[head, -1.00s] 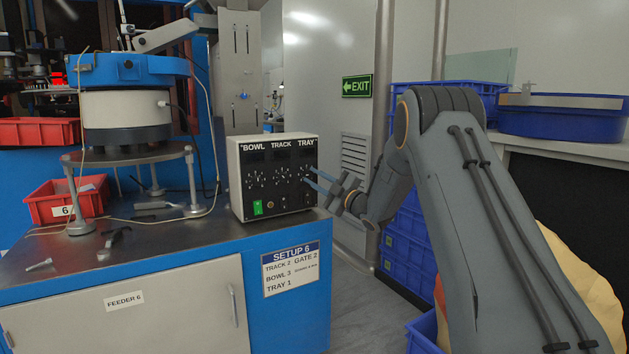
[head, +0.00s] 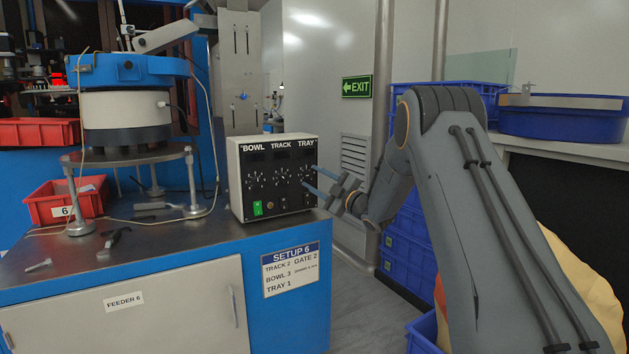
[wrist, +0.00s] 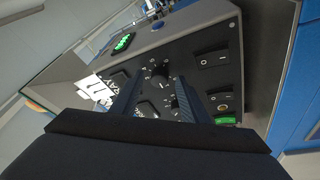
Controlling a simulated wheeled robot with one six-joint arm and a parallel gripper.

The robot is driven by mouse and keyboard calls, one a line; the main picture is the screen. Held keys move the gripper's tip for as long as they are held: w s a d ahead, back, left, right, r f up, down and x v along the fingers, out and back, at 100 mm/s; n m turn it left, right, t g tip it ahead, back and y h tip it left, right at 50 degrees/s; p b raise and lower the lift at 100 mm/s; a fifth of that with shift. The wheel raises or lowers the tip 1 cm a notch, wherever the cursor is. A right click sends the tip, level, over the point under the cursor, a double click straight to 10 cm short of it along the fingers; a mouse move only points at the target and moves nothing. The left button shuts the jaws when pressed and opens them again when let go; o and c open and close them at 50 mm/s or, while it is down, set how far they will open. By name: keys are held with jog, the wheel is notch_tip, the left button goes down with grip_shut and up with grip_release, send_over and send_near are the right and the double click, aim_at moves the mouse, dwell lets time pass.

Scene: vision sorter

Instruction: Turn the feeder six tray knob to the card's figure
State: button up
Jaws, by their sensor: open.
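The grey control box (head: 236,165) stands on the bench with its black front panel labelled BOWL, TRACK and TRAY. The tray knob (head: 307,173) is the rightmost of three. My gripper (head: 306,173) is open, with its fingertips at the tray knob. In the wrist view, the knob (wrist: 160,72) lies between the open fingers (wrist: 158,80), with no clear contact. Its exact pointer setting is too small to read. The setup card (head: 290,268) on the blue bench side reads SETUP 6, TRACK 2, GATE 2, BOWL 3, TRAY 1.
A green switch (head: 257,208) is on the panel's lower left. The bowl feeder (head: 125,108) and a red bin (head: 65,202) stand left, with loose tools (head: 115,237) on the bench. Blue crates (head: 405,240) are stacked right, behind my arm.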

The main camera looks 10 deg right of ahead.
jog(key=p+v, duration=0.1)
jog(key=v, duration=0.6)
jog(key=shift+s, duration=0.3)
jog(key=shift+d, duration=0.15)
jog(key=s+a+m+g+h, duration=0.2)
jog(key=a+m+h, duration=0.4)
jog(key=a, duration=0.2)
jog(key=s+a+f+m+g+h, duration=0.3)
jog(key=s+a+g, duration=0.15)
jog(key=s, duration=0.65)
jog(key=s+a+f+m+g, duration=0.2)
jog(key=s+g, duration=0.1)
jog(key=s, duration=1.1)
jog(key=s+a+f+m+g+h, duration=0.15)
jog(key=s+g, duration=0.25)
jog(key=s, duration=0.9)
jog(key=s+a+f+m+g, duration=0.1)
jog(key=s+a+f+g, duration=0.15)
jog(key=s, duration=1.15)
jog(key=s+d+r+m+g+p, duration=0.1)
jog(key=d+r+m+p, duration=0.4)
jog(key=d+r+p, duration=0.8)
jog(key=r+p, duration=0.2)
jog(key=p, duration=0.7)
jog(key=shift+s+h+p, duration=0.3)
jog(key=shift+h+p, duration=0.05)
